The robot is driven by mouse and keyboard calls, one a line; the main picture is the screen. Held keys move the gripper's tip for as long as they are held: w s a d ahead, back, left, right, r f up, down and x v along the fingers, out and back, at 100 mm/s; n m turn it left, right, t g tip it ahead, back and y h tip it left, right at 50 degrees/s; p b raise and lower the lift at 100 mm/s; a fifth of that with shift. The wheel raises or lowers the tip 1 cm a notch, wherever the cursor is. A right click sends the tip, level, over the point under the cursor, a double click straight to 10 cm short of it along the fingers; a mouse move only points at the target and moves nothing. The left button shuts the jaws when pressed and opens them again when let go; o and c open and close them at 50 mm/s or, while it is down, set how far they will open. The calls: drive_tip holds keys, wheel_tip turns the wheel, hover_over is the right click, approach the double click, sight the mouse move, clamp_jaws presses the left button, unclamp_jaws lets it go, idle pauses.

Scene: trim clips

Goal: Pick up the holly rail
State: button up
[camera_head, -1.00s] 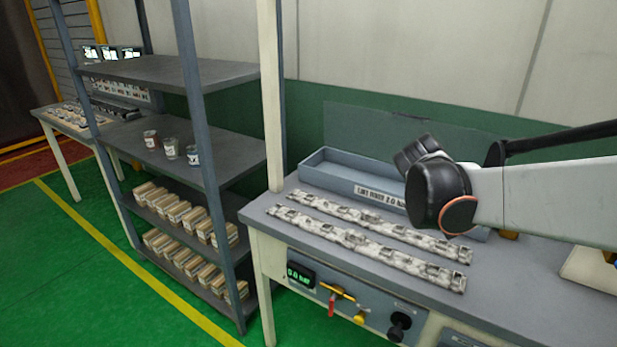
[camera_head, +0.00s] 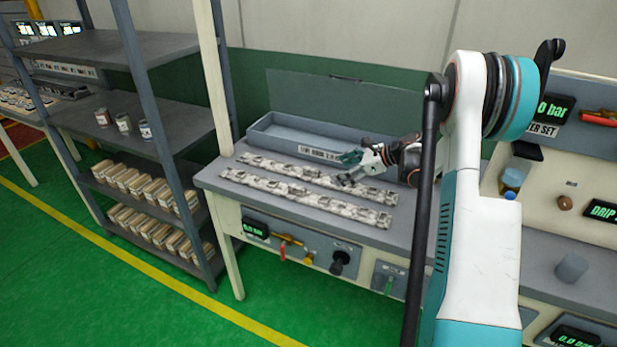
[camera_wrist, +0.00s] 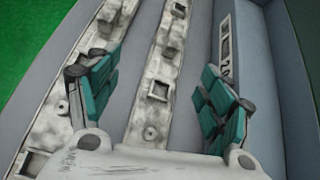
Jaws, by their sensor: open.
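Two long mottled white-grey rails with square cut-outs lie side by side on the grey bench: a back rail (camera_head: 280,168) and a front rail (camera_head: 290,193). I cannot tell from their look which is the holly rail. My gripper (camera_head: 350,172) is over the right part of the back rail, fingers open and empty. In the wrist view my gripper (camera_wrist: 155,92) has its teal-padded fingers apart. The back rail (camera_wrist: 165,85) runs between them, and the left finger overlaps the front rail (camera_wrist: 60,125). Contact cannot be told.
A blue-grey open tray (camera_head: 262,131) with a label stands just behind the rails; its wall (camera_wrist: 258,90) is close to the right finger. A grey shelf rack (camera_head: 105,47) stands left. A valve panel (camera_head: 560,150) is at the right. Bare bench (camera_head: 400,235) shows in front.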

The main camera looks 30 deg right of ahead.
sight(316, 170)
drive_tip(key=shift+w+d+r+m+t+y, duration=0.1)
drive_tip(key=shift+d+r+m+t+y, duration=0.15)
drive_tip(key=shift+d+m+t, duration=0.15)
drive_tip(key=shift+d+r+m+t+y, duration=0.1)
drive_tip(key=shift+d+m+t+y, duration=0.2)
drive_tip(key=shift+d+m, duration=0.1)
drive_tip(key=shift+w, duration=0.1)
drive_tip(key=b+x, duration=0.1)
drive_tip(key=x, duration=0.7)
drive_tip(key=shift+w+a+b, duration=0.1)
drive_tip(key=shift+w+b, duration=0.1)
drive_tip(key=shift+b, duration=0.15)
drive_tip(key=b+x, duration=0.1)
drive_tip(key=x, duration=0.1)
drive_tip(key=b+x, duration=0.1)
drive_tip(key=x, duration=0.2)
drive_tip(key=shift+f, duration=0.35)
drive_tip(key=shift+r, duration=0.1)
drive_tip(key=c, duration=1.4)
